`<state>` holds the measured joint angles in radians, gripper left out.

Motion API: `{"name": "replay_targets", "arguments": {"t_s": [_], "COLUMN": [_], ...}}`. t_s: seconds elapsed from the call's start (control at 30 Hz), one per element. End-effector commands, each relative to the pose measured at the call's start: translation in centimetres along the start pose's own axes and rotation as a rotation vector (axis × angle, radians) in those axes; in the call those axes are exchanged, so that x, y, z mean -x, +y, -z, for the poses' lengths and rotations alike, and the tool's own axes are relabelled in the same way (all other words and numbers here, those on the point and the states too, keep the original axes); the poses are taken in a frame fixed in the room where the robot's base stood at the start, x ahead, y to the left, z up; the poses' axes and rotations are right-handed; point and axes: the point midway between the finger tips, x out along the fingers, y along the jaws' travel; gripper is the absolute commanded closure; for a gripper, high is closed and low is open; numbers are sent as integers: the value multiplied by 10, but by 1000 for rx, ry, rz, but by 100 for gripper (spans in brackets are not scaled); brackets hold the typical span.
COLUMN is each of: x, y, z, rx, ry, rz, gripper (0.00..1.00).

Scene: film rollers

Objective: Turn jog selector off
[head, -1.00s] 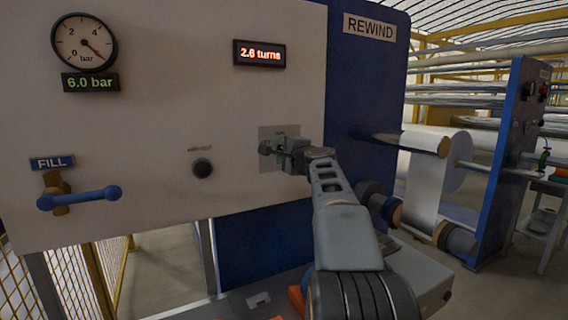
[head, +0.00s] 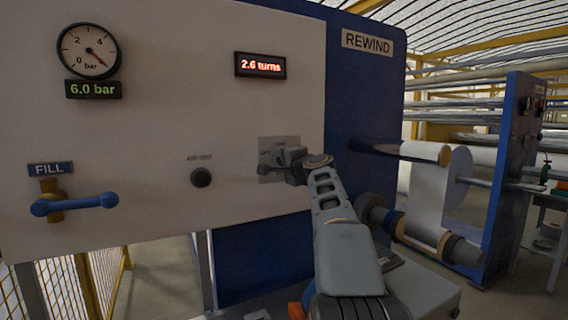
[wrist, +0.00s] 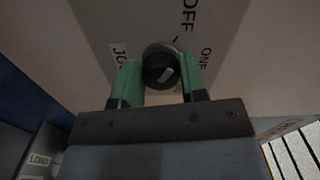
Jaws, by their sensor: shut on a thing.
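The jog selector is a round dark knob (wrist: 162,70) with a short white mark, seen in the wrist view on a grey plate. The mark slants toward the upper right. Labels OFF (wrist: 188,16), ONE and part of JOG stand around the knob. My gripper (wrist: 158,64) has its two green fingers on either side of the knob and is shut on it. In the head view my gripper (head: 280,161) is at the grey selector plate (head: 266,143) on the white panel and hides the knob.
A dark round button (head: 201,177) sits left of the plate. A blue-handled FILL valve (head: 75,204) is farther left, below a gauge (head: 88,50) reading 6.0 bar. A display (head: 260,65) reads 2.6 turns. Rollers (head: 425,190) stand to the right.

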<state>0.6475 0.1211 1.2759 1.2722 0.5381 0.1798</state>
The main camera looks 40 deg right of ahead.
Motion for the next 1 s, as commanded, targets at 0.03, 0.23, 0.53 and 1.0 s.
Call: {"name": "replay_targets", "arguments": {"t_s": [0.03, 0.23, 0.53, 1.0], "x": [0, 0, 0, 66], "y": [0, 0, 0, 2], "z": [0, 0, 0, 1], "rx": [3, 2, 1, 2], "ry": [-1, 0, 0, 5], "rz": [-1, -1, 0, 1], "gripper": [84, 45, 35, 35]}}
